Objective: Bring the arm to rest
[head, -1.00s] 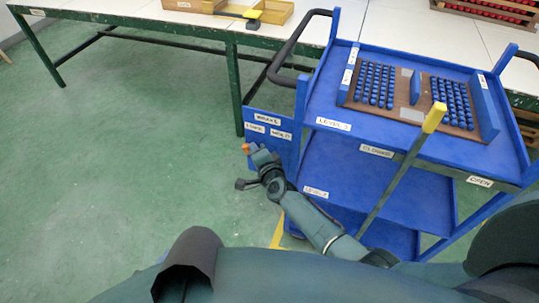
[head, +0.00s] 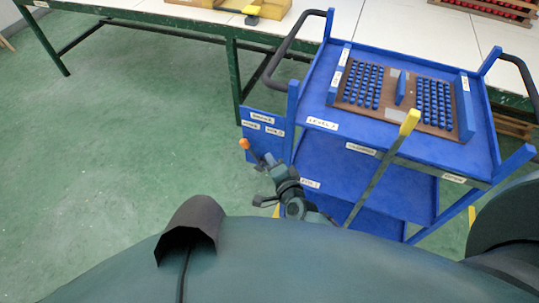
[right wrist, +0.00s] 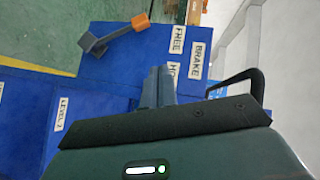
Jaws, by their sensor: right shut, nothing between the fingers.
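My right gripper (head: 270,161) is low at the left end of the blue cart (head: 327,61), near its label panel. It is shut and empty. In the right wrist view its closed fingers (right wrist: 158,74) point toward the cart's blue panel with the FREE and BRAKE labels (right wrist: 197,62). A grey lever with an orange tip (right wrist: 141,22) lies ahead and left of the fingers, apart from them. The orange tip also shows in the head view (head: 244,144). My left gripper is not in view.
A brown tray with blue pieces (head: 397,115) lies on the cart top. A white table (head: 190,14) runs behind. Green floor (head: 130,140) is clear at left.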

